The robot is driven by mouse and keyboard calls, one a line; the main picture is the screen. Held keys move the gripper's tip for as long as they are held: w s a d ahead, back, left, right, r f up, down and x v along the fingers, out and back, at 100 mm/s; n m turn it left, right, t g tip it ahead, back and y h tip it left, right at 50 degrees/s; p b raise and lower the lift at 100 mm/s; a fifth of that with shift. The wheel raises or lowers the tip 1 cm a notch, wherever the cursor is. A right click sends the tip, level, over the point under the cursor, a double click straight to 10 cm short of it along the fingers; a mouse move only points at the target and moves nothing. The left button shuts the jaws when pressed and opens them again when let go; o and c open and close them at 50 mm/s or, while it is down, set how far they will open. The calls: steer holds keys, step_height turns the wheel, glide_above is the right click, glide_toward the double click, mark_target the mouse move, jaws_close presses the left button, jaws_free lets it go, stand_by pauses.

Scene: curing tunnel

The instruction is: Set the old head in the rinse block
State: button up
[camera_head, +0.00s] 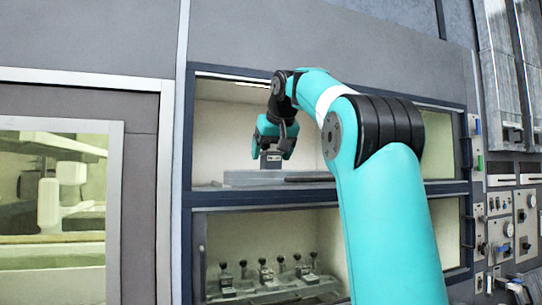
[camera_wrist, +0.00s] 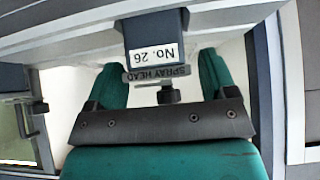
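A dark block labelled "No. 26" with a plate reading "SPRAY HEAD" (camera_wrist: 157,73) is at the top middle of the wrist view, its label upside down. A dark knob (camera_wrist: 166,95) sticks out from it towards my palm. In the head view this spray head (camera_head: 270,161) is in the upper bay, on or just above a grey block (camera_head: 240,180). I cannot tell whether this block is the rinse block. My gripper (camera_wrist: 162,82) has a finger on each side of the knob, with clear gaps. It also shows in the head view (camera_head: 272,148). Contact near the fingertips is unclear.
The lower bay holds a rack (camera_head: 275,291) with several knobbed pieces. A dark shelf edge (camera_head: 240,196) divides the bays. A window (camera_head: 60,190) is at left. A control panel (camera_head: 505,225) with knobs is at right.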

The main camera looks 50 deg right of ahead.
steer(key=shift+r, duration=0.1)
steer(key=c, duration=0.9)
step_height(320, 180, up, 9)
steer(key=p, duration=0.9)
steer(key=shift+s, duration=0.1)
